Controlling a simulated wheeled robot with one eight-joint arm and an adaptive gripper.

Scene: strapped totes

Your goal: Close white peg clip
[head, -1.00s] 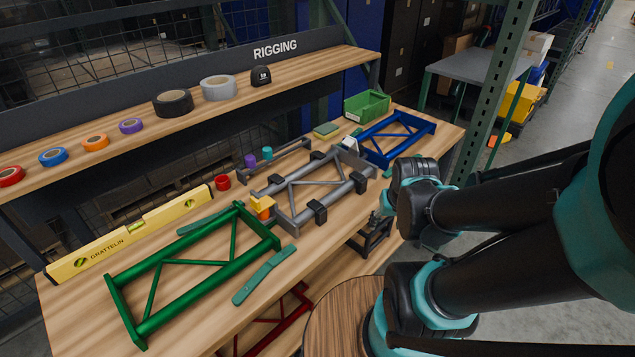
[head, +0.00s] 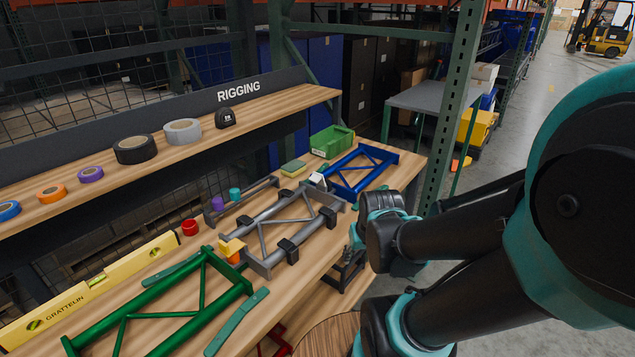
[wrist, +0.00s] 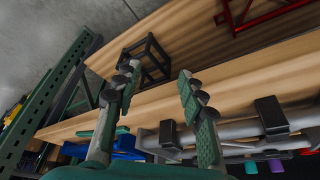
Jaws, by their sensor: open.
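The white peg clip (head: 318,180) is a small white block at the right end of the grey tube frame (head: 262,243), close to the blue frame. Its lid position is too small to tell. It does not show clearly in the wrist view. My gripper (wrist: 159,80) is open and empty in the wrist view, its two ridged fingers spread apart above the bench edge. The grey frame lies beyond the fingers there. In the head view my arm's end is to the right of the frame, at the bench's front side, and the fingers are mostly hidden.
A yellow clip (head: 232,247) sits at the frame's left end. Purple (head: 217,203), teal (head: 235,194) and red (head: 190,227) pieces stand behind. Green (head: 160,310) and blue (head: 362,172) frames flank it. A green bin (head: 332,142) stands at the back. A black stand (wrist: 147,62) is below.

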